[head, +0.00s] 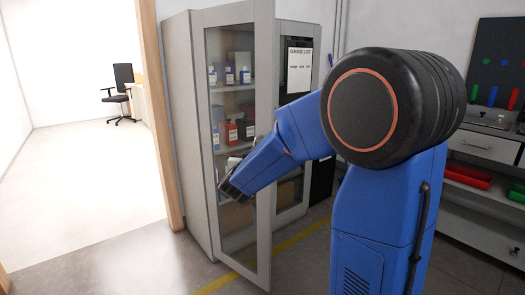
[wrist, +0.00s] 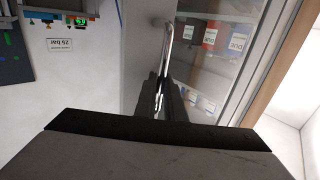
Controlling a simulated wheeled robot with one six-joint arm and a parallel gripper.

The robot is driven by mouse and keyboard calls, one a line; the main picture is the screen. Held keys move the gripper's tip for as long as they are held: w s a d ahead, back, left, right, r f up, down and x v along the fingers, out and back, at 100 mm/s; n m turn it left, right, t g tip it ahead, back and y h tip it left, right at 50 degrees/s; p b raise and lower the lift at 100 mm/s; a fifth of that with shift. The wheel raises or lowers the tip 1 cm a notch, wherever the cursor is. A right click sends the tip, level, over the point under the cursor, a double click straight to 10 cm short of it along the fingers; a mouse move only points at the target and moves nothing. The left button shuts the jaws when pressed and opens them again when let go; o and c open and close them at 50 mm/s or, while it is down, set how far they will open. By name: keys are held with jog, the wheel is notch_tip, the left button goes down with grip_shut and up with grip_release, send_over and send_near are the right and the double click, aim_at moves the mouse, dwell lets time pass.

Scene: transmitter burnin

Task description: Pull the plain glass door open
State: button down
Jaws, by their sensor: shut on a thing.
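The plain glass door (head: 264,120) has a grey frame and is on the left of the grey cabinet. It stands partly open, its right edge swung out toward me. It also shows in the wrist view (wrist: 142,45). Its metal bar handle (wrist: 169,42) runs down between my fingers. My gripper (head: 233,188) is shut on this handle, in front of the door; it also shows in the wrist view (wrist: 167,98). The part of the handle inside the fingers is hidden.
Bottles and boxes (head: 232,133) stand on the shelves behind the glass. A second cabinet door (head: 299,55) with a paper sign is to the right. A wooden door post (head: 158,110) is close on the left.

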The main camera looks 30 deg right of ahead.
jog(key=s+a+h, duration=0.1)
jog(key=a, duration=0.7)
jog(key=shift+s+r+m+g, duration=0.2)
jog(key=shift+m+g, duration=0.2)
jog(key=shift+a, duration=0.1)
jog(key=c, duration=2.1)
grip_release()
jog(key=shift+f, duration=0.1)
jog(key=v, duration=1.7)
jog(key=shift+s+a, duration=0.1)
jog(key=shift+s, duration=0.05)
